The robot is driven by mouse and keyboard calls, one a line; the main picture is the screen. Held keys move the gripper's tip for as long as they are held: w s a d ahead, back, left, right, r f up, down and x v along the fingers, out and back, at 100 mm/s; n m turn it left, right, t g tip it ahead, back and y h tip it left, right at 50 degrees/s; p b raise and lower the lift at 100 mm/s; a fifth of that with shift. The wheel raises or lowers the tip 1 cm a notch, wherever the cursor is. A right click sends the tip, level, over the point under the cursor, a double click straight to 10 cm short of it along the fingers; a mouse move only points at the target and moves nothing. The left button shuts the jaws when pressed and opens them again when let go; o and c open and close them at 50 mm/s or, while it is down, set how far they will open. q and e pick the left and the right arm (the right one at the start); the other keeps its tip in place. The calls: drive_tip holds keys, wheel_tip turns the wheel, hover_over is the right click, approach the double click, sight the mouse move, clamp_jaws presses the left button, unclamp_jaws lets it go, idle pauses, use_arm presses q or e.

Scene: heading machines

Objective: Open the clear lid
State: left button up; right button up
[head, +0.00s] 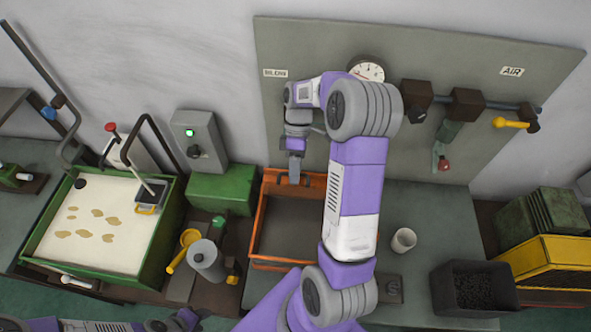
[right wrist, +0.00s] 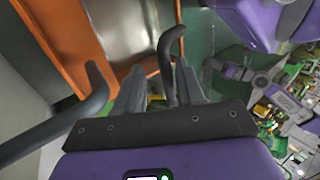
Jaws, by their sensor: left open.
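An orange-framed box (head: 259,228) stands on the bench in the middle of the head view. A flat grey pane shows inside its frame; I cannot tell for sure that this is the clear lid. A dark handle shows at its far edge. My right gripper (head: 294,174) points down over that handle. In the right wrist view its grey fingers (right wrist: 160,82) stand apart with a dark bent rod (right wrist: 165,66) between them; I cannot tell whether they grip it. The orange frame (right wrist: 70,35) lies beyond. My left gripper (head: 185,320) shows only partly at the bottom left edge and is open.
A green-rimmed box (head: 150,262) with a pale top stands left. A grey cylinder (head: 206,260) and a yellow scoop (head: 184,250) stand between the boxes. A white cup (head: 403,240) and a black bin (head: 470,292) stand right. A panel with a gauge (head: 367,71) rises behind.

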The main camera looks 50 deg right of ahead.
drive_tip(key=v, duration=0.7)
drive_tip(key=shift+r+b, duration=0.2)
drive_tip(key=shift+b, duration=0.15)
drive_tip(key=shift+w+d, duration=0.15)
